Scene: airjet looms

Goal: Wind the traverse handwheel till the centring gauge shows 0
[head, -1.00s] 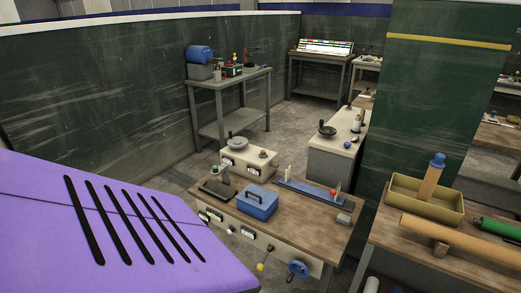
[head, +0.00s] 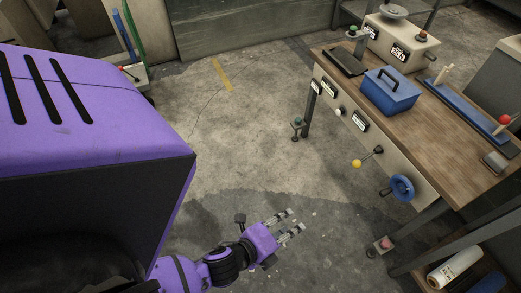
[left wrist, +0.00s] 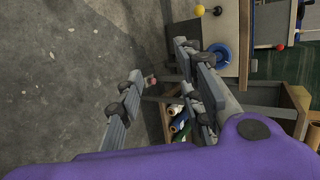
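A blue handwheel (head: 402,187) sits low on the cream front panel of the wooden workbench, near its right end. It also shows in the left wrist view (left wrist: 221,54), partly behind a finger. My left gripper (head: 295,221) is to the left of the wheel and apart from it, over open floor. Its fingers are spread and empty, as the left wrist view (left wrist: 158,60) also shows. Small labelled plates or gauges (head: 359,123) are on the panel, too small to read; I cannot tell which is the centring gauge. My right gripper is not in view.
A yellow-knobbed lever (head: 357,163) sticks out left of the wheel. A blue toolbox (head: 390,92) stands on the workbench (head: 440,133). A shelf with a white roll (head: 455,268) is at the lower right.

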